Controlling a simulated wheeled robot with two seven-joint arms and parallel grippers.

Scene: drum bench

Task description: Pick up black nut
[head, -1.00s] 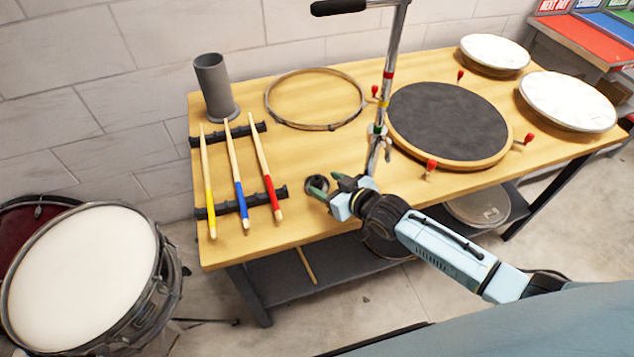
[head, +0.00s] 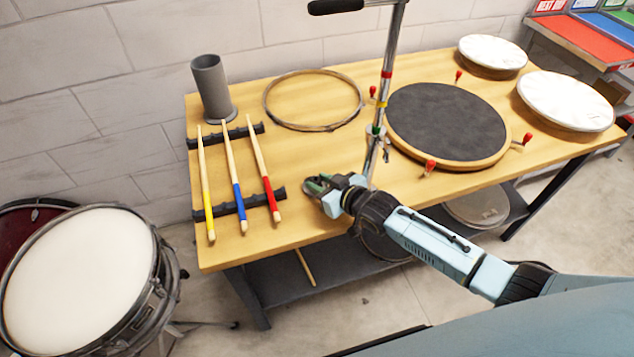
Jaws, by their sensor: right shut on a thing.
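The black nut (head: 310,186) is a small dark ring-like piece on the wooden bench top, right of the drumsticks and near the front edge. My right gripper (head: 319,186) comes in from the lower right and is shut on the nut. I cannot tell whether the nut is still touching the bench. My left gripper is not in view.
A chrome stand (head: 383,95) rises right behind my right gripper. Three drumsticks (head: 235,180) lie on black racks to the left. A grey cup (head: 211,88), a hoop (head: 313,100) and a black practice pad (head: 447,122) stand farther back on the bench (head: 290,230).

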